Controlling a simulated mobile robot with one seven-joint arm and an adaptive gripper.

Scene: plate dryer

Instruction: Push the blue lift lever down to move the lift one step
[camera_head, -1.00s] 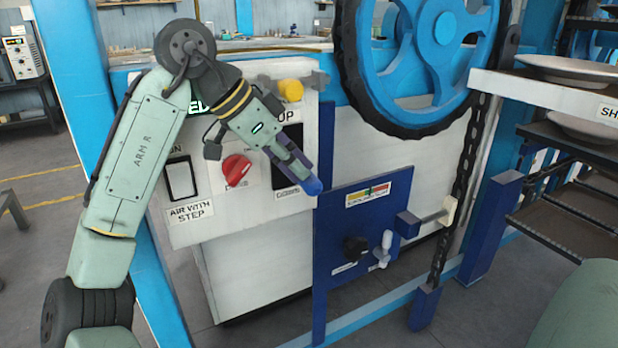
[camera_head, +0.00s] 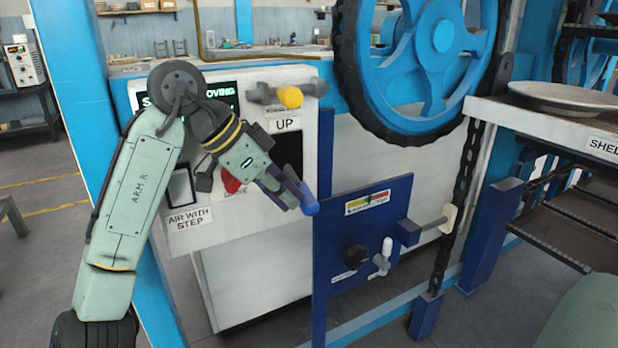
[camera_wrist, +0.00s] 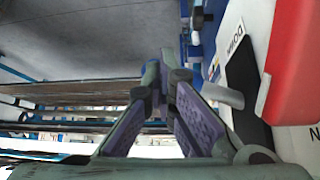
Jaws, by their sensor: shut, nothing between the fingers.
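The blue lift lever's rounded knob (camera_head: 311,208) shows at my fingertips in the head view, in front of the control panel and below the UP sign (camera_head: 286,124). Its shaft is mostly hidden behind my gripper. My gripper (camera_head: 296,193) slants down to the right, shut and empty, its tips at or just above the knob; I cannot tell whether they touch. In the wrist view my gripper (camera_wrist: 163,75) shows its two purple-padded fingers meeting at the tips.
A red knob (camera_head: 231,182) is close behind my gripper; it looms large in the wrist view (camera_wrist: 296,60). A yellow knob (camera_head: 290,97) is above. A dark blue panel (camera_head: 335,235) with a small handle stands to the right, below the big blue wheel (camera_head: 440,40). A plate shelf (camera_head: 540,125) is at right.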

